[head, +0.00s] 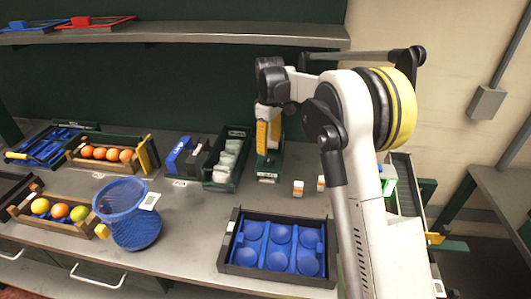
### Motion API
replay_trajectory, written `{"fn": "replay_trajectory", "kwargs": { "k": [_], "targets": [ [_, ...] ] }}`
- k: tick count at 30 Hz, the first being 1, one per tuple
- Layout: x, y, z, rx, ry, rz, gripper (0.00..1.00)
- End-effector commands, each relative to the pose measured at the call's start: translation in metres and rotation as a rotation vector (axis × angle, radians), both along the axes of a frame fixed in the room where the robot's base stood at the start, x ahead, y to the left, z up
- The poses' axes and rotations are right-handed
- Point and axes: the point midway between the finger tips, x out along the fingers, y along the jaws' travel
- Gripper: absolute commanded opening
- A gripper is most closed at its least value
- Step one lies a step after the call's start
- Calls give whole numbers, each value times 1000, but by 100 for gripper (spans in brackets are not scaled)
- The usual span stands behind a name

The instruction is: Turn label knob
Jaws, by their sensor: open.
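My arm rises on the right and bends over to the left. My gripper (270,92) is at its far end, over the back of the bench, seen from behind, and its fingertips are hard to make out. Just below it stands a narrow green device (268,165) with yellow and white parts above it and a small white label on its front. I cannot make out a knob on it, nor whether my gripper touches it. Nothing shows held in my gripper.
A blue cup tray (265,247) lies empty in front. A blue mesh basket (130,230) and wooden crates of oranges (100,153) and mixed fruit (60,209) stand left. A green bin (229,160) and small white-orange bottles (298,187) flank the device. A shelf (180,33) runs above.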

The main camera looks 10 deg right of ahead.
Motion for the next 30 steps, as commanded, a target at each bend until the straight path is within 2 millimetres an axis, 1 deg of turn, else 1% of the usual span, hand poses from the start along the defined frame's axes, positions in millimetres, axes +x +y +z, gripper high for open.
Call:
{"fn": "replay_trajectory", "kwargs": {
  "k": [1, 3, 6, 10, 12, 15, 22, 23, 24, 26, 27, 28, 30],
  "targets": [
    [0, 0, -10, 0, 0, 0, 58],
    [0, 0, -23, 0, 0, -1, 58],
    [0, 0, -40, 0, -1, -1, 58],
    [0, 0, -56, 0, -1, -2, 58],
    [0, 0, -62, 0, -1, -2, 58],
    [0, 0, -65, 0, -1, -2, 58],
    [0, 0, -65, 0, -1, -2, 58],
    [0, 0, -65, 0, -1, -2, 50],
    [0, 0, -65, 0, -1, -2, 38],
    [0, 0, -65, 0, -1, -3, 20],
    [0, 0, -65, -1, -2, -3, 8],
    [0, 0, -65, -1, -2, -3, 4],
    [0, 0, -65, -1, -2, -3, 3]
  ]
}}
